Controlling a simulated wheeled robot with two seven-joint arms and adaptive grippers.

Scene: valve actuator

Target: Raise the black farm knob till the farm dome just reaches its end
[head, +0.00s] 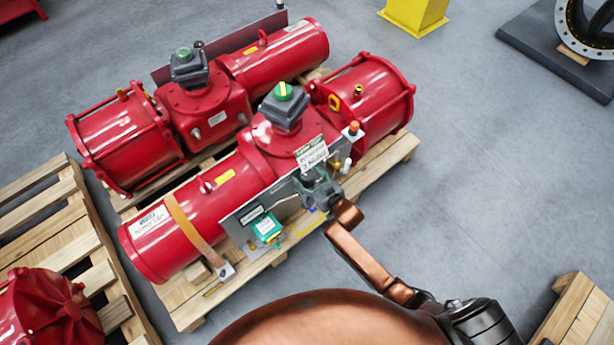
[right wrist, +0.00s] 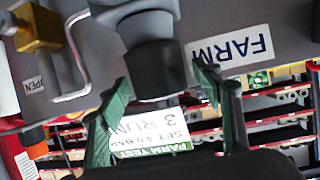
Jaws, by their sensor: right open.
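The black knob (right wrist: 155,68) hangs under a grey fitting in the right wrist view, beside a white FARM label (right wrist: 230,48). My right gripper (right wrist: 160,98) is open, with its green fingertips on either side of the knob's lower end; I cannot tell whether they touch it. In the head view my right gripper (head: 320,190) is at the grey panel (head: 240,217) on the front red actuator, and hides the knob. A green and yellow dome (head: 284,91) tops that actuator. No dome is labelled as the farm one. My left gripper is out of view.
A white sign (head: 312,153) is close behind my right gripper; it also shows beyond the fingers in the wrist view (right wrist: 158,130). A green box (head: 267,228) sits left on the panel. A second red actuator (head: 120,140) with a green-topped indicator (head: 184,54) stands behind. Open floor is right.

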